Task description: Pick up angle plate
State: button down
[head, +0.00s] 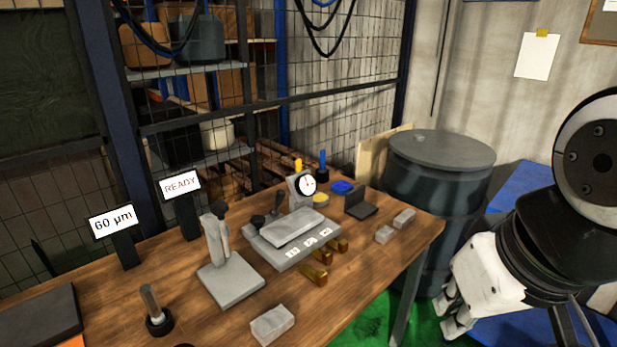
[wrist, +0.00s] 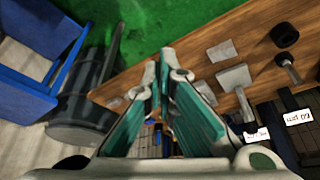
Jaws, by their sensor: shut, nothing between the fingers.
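The angle plate (head: 361,207) looks like a small dark L-shaped block with one upright face. It stands on the wooden table near the back right corner in the head view. I cannot make it out in the wrist view, where my fingers cover much of the table. My gripper (head: 451,312) is off the table's right side in the head view, well apart from the plate. My gripper also fills the middle of the wrist view (wrist: 159,78), its fingers shut and empty.
The wooden table (head: 180,310) also carries a grinder fixture with a dial gauge (head: 306,184), a grey stand (head: 230,280), brass pieces (head: 314,274) and grey blocks (head: 272,324). A dark barrel (head: 440,180) stands behind the right corner. Two signs (head: 113,219) line the back edge.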

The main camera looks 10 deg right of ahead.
aim_at(356, 206)
jog(key=i+l+u, duration=0.15)
jog(key=i+l, duration=0.15)
jog(key=i+l+u, duration=0.35)
jog(key=i+l, duration=0.2)
jog(key=l, duration=0.2)
jog(key=i+l+u, duration=0.2)
jog(key=l, duration=0.25)
jog(key=i+l+u, duration=0.15)
jog(key=l, duration=0.3)
jog(key=i, duration=0.1)
